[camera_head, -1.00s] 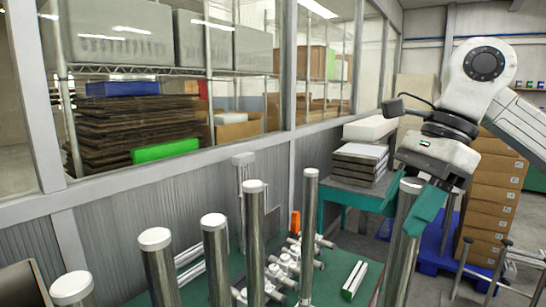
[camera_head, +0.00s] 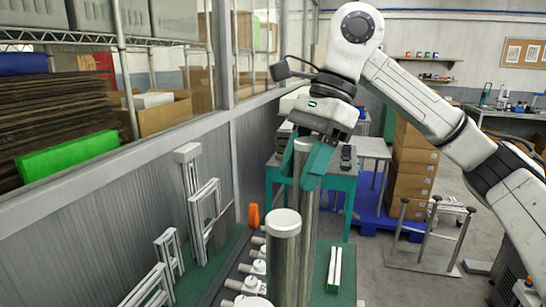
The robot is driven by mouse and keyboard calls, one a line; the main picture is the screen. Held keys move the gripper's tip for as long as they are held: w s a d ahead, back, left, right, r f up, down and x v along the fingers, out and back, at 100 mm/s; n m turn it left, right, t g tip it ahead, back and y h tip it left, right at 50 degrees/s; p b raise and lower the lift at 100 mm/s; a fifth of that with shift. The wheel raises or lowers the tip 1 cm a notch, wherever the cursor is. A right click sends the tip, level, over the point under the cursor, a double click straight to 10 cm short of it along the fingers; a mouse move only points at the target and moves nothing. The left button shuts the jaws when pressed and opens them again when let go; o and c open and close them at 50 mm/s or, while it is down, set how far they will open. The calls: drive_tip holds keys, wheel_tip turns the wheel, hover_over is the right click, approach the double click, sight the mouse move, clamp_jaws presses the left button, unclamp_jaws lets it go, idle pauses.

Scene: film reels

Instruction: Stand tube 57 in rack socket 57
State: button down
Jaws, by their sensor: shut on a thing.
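My gripper (camera_head: 311,160), with teal fingers, is shut on an upright metal tube (camera_head: 307,210) near its pale top end, right of the picture's middle. A second upright metal tube (camera_head: 286,270) with a white cap stands closer to me and hides part of the held tube's lower left side. The lower ends of both tubes are out of view. No number can be read on either tube, so I cannot tell which is tube 57. I cannot make out a rack socket or a number 57.
Metal frames (camera_head: 203,205) stand along the wall. Stacked boxes (camera_head: 408,170) and a low metal stand (camera_head: 432,232) are behind, right.

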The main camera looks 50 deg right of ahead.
sight(298, 205)
drive_tip(key=shift+w+f, duration=0.1)
drive_tip(key=shift+w, duration=0.15)
drive_tip(key=shift+f+b, duration=1.5)
drive_tip(key=shift+f, duration=1.25)
drive_tip(key=shift+a+b, duration=0.1)
drive_tip(key=shift+b, duration=0.5)
drive_tip(key=shift+f+b, duration=0.7)
drive_tip(key=c, duration=0.8)
unclamp_jaws()
drive_tip(key=p+v, duration=0.5)
drive_tip(key=v, duration=0.6)
drive_tip(key=shift+p, duration=0.4)
